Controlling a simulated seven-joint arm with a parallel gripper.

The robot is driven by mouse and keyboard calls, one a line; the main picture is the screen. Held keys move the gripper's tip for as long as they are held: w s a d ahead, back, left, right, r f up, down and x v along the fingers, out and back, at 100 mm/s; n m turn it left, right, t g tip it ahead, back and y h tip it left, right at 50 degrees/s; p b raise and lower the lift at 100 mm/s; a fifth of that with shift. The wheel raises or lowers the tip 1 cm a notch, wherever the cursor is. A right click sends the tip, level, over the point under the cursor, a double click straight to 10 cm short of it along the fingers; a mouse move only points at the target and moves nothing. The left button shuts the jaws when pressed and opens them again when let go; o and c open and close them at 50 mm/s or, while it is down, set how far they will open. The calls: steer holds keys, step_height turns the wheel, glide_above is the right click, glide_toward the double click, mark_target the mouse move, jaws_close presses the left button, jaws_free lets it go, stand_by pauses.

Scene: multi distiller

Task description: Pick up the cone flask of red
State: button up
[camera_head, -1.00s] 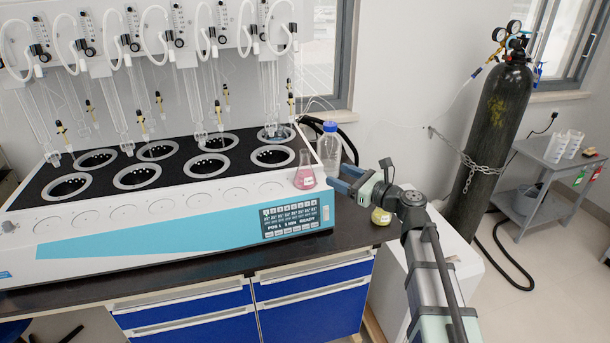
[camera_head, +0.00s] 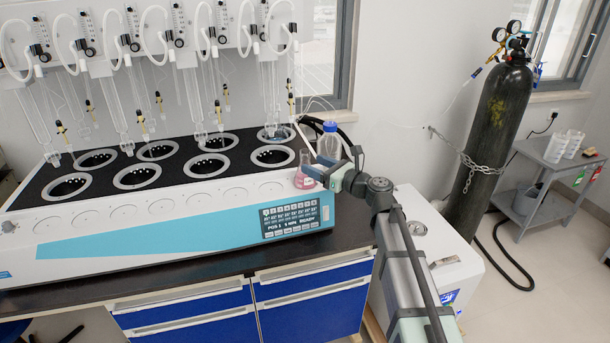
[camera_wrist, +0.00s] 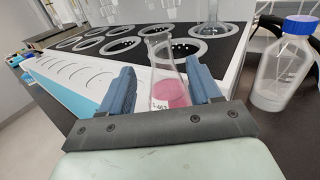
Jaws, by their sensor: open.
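The cone flask of red (camera_head: 304,178) is a clear conical flask with pink-red liquid. It stands at the right end of the white and blue distiller (camera_head: 180,215). My gripper (camera_head: 312,172) has come up to it from the right. In the wrist view the flask (camera_wrist: 170,92), with a white label, is between the two blue fingers of my gripper (camera_wrist: 161,88). The fingers are apart, one on each side of it. I cannot tell whether either finger touches the glass. The flask's base is hidden behind the gripper's front bar.
A clear bottle with a blue cap (camera_head: 330,140) stands close behind my gripper, at the right in the wrist view (camera_wrist: 283,70). Glass tubes (camera_head: 270,100) hang above the distiller's wells. A gas cylinder (camera_head: 490,140) is chained at the wall.

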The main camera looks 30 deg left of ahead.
mark_target(305, 160)
steer(key=a, duration=0.2)
steer(key=w+a, duration=0.1)
steer(key=a, duration=0.2)
steer(key=shift+w, duration=0.15)
steer(key=shift+d, duration=0.1)
jaws_close()
stand_by(0.4)
